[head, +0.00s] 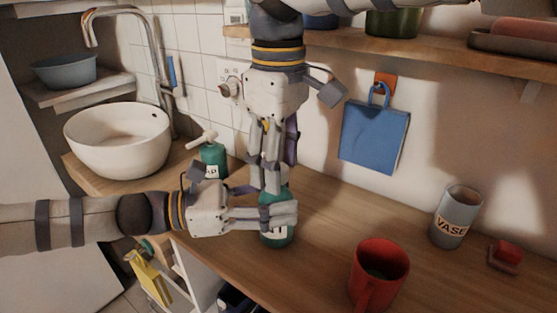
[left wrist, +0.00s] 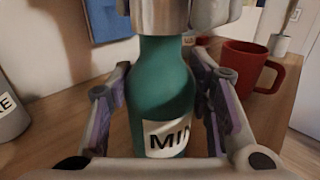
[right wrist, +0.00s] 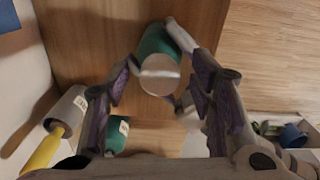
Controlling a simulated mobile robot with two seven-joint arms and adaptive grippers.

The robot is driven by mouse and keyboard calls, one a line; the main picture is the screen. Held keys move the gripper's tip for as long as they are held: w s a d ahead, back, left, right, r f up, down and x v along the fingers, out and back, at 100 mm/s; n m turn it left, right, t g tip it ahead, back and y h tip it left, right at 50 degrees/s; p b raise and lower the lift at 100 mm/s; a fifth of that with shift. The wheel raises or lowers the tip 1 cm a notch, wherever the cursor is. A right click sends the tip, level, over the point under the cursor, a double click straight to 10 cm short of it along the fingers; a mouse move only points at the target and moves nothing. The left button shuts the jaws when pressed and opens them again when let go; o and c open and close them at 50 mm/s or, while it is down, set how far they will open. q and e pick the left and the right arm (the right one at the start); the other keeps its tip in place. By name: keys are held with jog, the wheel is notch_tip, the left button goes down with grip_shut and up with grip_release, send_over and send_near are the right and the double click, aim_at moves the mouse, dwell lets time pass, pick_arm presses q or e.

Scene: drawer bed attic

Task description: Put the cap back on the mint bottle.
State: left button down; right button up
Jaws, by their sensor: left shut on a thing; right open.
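The teal mint bottle (head: 275,238) stands upright on the wooden counter, and its label shows in the left wrist view (left wrist: 165,138). My left gripper (head: 290,214) is shut on the bottle's body from the side. The silvery cap (left wrist: 160,16) sits on top of the bottle's neck; its round top faces the camera in the right wrist view (right wrist: 160,74). I cannot tell whether it is tight. My right gripper (head: 272,183) points down from above, open, with its fingers on either side of the cap.
A red mug (head: 380,268) and a grey vase (head: 455,216) stand to the right, with a small red object (head: 505,257) beyond. A teal soap bottle (head: 213,160) and white basin (head: 118,140) are behind left. A shelf (head: 440,45) hangs above.

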notch_tip(320, 180, up, 4)
jog(key=shift+r, duration=0.2)
